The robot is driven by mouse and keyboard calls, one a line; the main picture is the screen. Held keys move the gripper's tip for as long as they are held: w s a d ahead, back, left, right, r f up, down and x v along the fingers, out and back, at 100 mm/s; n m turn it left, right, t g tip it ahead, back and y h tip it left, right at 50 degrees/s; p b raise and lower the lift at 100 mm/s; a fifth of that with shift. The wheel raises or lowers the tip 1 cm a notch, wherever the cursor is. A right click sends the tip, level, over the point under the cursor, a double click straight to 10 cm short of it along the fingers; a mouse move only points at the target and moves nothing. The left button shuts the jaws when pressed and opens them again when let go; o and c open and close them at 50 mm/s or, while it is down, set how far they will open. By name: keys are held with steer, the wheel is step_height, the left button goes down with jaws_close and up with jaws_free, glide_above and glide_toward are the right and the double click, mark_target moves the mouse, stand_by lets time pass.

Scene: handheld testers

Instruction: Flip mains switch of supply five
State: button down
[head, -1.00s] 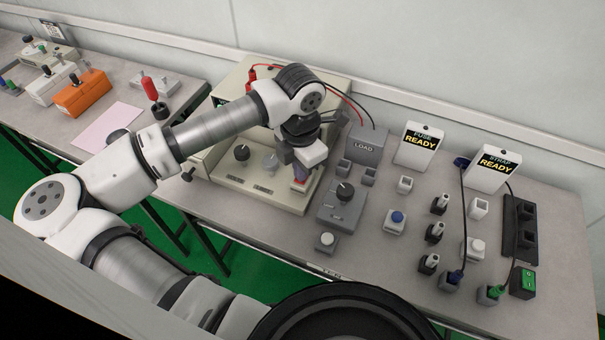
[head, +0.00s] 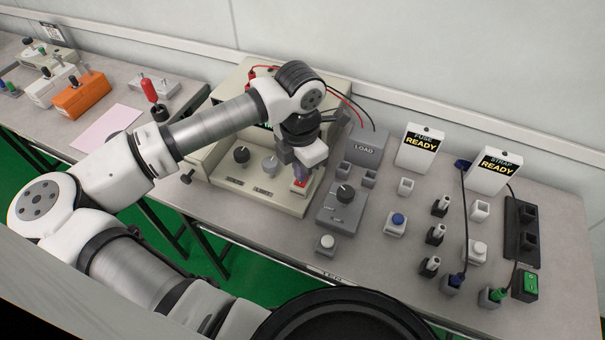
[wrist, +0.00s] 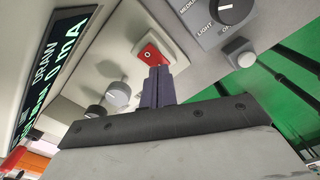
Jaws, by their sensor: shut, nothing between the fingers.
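The supply (head: 212,167) is a beige bench unit with a sloped front panel. Its red rocker switch (wrist: 151,56), marked with a white "O", sits in a pale surround at the panel's right end. In the head view the red switch (head: 299,183) shows just below my gripper (head: 300,174). In the wrist view my gripper (wrist: 157,76) is shut and empty. Its dark fingertips are at the near edge of the red rocker; I cannot tell whether they touch it. The supply's display (wrist: 52,70) reads "DRAW" and a value in mA.
A grey box with a black knob (head: 345,193) stands close to the right of the switch. The LOAD box (head: 364,149) is behind it. Two panel knobs (wrist: 118,93) lie left of my fingers. Plugs and sockets fill the right of the bench.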

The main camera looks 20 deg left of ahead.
steer(key=shift+r+p, duration=0.85)
steer(key=shift+r, duration=2)
